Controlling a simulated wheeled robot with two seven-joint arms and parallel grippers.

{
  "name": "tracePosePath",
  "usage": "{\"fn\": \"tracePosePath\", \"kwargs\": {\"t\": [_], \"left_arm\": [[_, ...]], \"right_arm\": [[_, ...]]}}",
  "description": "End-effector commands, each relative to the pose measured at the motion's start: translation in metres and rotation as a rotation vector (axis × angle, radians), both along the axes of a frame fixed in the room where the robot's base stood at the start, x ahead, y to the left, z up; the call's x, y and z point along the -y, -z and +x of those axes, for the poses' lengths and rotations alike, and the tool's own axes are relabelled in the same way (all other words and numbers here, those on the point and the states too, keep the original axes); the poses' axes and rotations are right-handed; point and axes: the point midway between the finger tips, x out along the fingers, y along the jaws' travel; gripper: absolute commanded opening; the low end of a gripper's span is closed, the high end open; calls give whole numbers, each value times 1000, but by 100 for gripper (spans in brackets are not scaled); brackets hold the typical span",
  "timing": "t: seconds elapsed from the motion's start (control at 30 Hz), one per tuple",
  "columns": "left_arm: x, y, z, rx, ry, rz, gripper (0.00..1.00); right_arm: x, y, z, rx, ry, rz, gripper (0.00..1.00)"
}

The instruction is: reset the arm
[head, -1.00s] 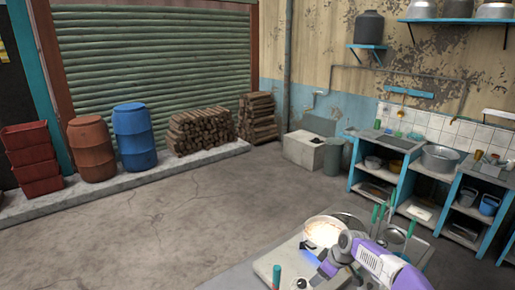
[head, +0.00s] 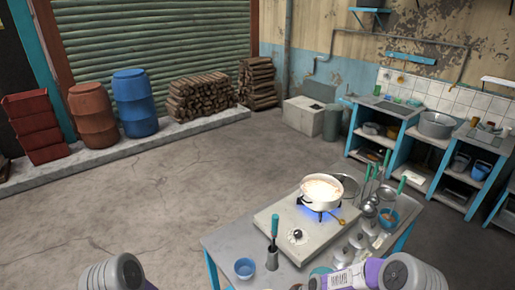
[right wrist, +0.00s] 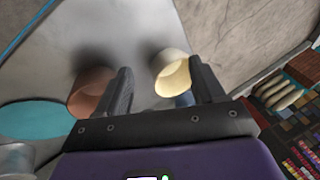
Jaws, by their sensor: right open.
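My right gripper (right wrist: 163,88) is open in the right wrist view, its two dark fingers apart with nothing held between them. A reddish-brown cup (right wrist: 88,92) and a cream cup (right wrist: 172,76) show beyond the fingers. In the head view my right arm (head: 400,275) is folded at the bottom right, over the near edge of the table. My left arm (head: 112,275) shows only as a grey link at the bottom left; its gripper is out of view. A white pot (head: 322,203) with pale contents sits on the stove (head: 290,240) over a blue flame.
The table (head: 228,243) also holds a blue bowl (head: 245,268), a green-handled tool (head: 274,228) in a holder, and several ladles at the right. Barrels, firewood and shelves stand far back. The floor to the left is clear.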

Motion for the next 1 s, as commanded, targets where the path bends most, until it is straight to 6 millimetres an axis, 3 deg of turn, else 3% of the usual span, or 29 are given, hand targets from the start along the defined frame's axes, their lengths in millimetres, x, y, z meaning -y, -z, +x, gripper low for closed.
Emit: {"fn": "tracePosePath", "kwargs": {"t": [0.03,0.2,0.43,0.8,1.0], "left_arm": [[0,0,0,1,0,0,43],[0,0,0,1,0,0,43],[0,0,0,1,0,0,43],[0,81,0,0,0,0,43],[0,101,0,0,0,0,43]], "right_arm": [[-6,13,-28,-49,50,8,69],[-12,38,-107,-178,260,13,69],[-5,45,-197,-310,495,-29,69],[-5,126,-195,-304,505,-28,69],[-5,146,-194,-303,504,-28,69]]}}
